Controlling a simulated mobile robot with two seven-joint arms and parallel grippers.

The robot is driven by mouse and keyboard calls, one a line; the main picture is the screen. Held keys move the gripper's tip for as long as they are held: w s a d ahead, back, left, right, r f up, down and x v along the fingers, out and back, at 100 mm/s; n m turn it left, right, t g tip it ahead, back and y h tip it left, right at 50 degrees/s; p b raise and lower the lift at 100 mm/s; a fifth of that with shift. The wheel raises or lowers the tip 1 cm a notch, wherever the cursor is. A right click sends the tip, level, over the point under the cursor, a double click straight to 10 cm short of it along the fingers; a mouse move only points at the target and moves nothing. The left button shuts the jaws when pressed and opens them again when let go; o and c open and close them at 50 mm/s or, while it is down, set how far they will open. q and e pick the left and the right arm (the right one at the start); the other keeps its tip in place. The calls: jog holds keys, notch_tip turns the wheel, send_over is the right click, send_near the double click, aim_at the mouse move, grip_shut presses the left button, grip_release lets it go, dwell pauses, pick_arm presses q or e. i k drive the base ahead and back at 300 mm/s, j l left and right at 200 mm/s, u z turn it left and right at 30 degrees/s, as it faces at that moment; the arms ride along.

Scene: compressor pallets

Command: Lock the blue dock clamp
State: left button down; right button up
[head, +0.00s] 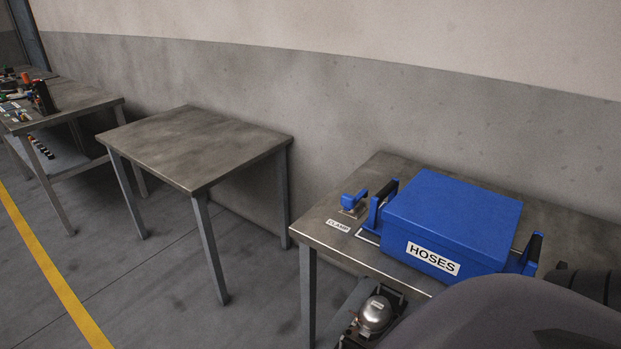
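The blue clamp (353,202) stands on a small metal base on the right table, behind a white label reading CLAMP (338,226). Its blue handle points up and to the right, towards the box. A closed blue box labelled HOSES (455,215) sits just right of the clamp, with blue, black-topped handles at its left and right ends. I cannot tell whether the clamp touches the box. Neither of my grippers is in view. A dark rounded shape at the lower right hides the table's front right part.
The right table (317,227) stands against the grey wall. A silver compressor (376,314) sits below its top. An empty metal table (195,145) stands in the middle. A cluttered table (75,107) is at the far left. A yellow line (48,268) crosses the open floor.

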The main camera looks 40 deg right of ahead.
aim_at(349, 202)
jog(key=i+j+z, duration=0.15)
jog(key=i, duration=0.4)
jog(key=i+j+z, duration=0.2)
jog(key=i, duration=0.35)
jog(key=i+z, duration=0.2)
jog(key=z, duration=0.15)
jog(key=i+j+z, duration=0.1)
jog(key=z, duration=0.25)
jog(key=i+j+z, duration=0.15)
jog(key=z, duration=0.15)
jog(key=i+j+z, duration=0.1)
jog(key=z, duration=0.25)
jog(key=i+j+z, duration=0.1)
jog(key=z, duration=0.3)
jog(key=i+j+z, duration=0.1)
jog(key=z, duration=0.25)
jog(key=i+j+z, duration=0.1)
jog(key=z, duration=0.25)
jog(key=j+z, duration=0.35)
jog(key=z, duration=0.35)
jog(key=i+j+z, duration=0.1)
jog(key=j+z, duration=0.6)
